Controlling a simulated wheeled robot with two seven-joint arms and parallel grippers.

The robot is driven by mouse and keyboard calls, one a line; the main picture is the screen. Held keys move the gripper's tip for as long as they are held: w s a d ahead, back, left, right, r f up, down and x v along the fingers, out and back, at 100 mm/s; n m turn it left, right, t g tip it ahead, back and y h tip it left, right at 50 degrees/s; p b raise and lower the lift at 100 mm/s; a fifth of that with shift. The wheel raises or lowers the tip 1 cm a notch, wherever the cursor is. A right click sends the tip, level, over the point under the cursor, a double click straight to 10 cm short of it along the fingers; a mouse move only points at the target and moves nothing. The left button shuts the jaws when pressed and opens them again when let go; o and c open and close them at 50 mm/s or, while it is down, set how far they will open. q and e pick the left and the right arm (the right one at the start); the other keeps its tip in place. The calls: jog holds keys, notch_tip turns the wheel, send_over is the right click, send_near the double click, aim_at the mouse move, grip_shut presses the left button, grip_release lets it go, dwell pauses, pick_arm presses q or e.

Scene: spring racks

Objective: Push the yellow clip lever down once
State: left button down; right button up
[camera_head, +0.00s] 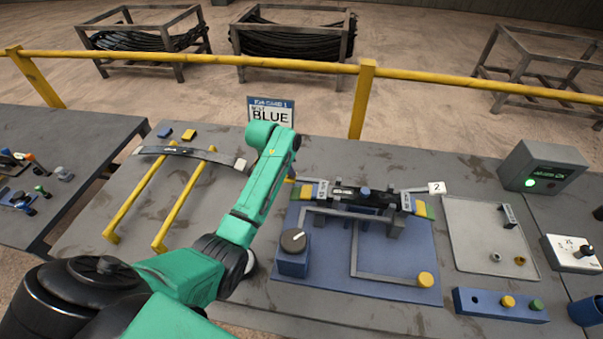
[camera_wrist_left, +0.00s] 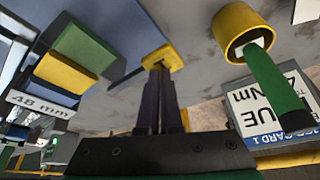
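A yellow piece (camera_wrist_left: 162,58), which looks like the clip lever, is at the fingertips of my left gripper (camera_wrist_left: 160,72) in the left wrist view. The two dark fingers are together, and their tips overlap or touch the yellow piece; I cannot tell which. In the head view my left arm hides the gripper, and only a small yellow bit (camera_head: 291,180) shows beside the arm's end. The blue fixture (camera_head: 395,253) lies right of the arm, with a dark clamped bar and yellow-and-green end blocks (camera_head: 424,209). My right gripper is not in view.
A blue card sign (camera_head: 270,113) stands behind the arm. A dial box (camera_head: 293,252) sits on the fixture's left. A grey tray (camera_head: 470,252) and a control box (camera_head: 543,166) are to the right. Yellow bars (camera_head: 178,208) lie left. A yellow rail (camera_head: 320,67) runs behind the table.

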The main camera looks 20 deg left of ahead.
pick_arm(q)
jog(key=shift+d+r+p, duration=0.1)
jog(key=shift+r+p, duration=1.45)
jog(key=shift+p, duration=0.4)
jog(key=shift+r+b, duration=0.15)
jog(key=shift+b, duration=0.15)
notch_tip(320, 180, up, 6)
jog(key=shift+r, duration=0.25)
jog(key=shift+f, duration=0.1)
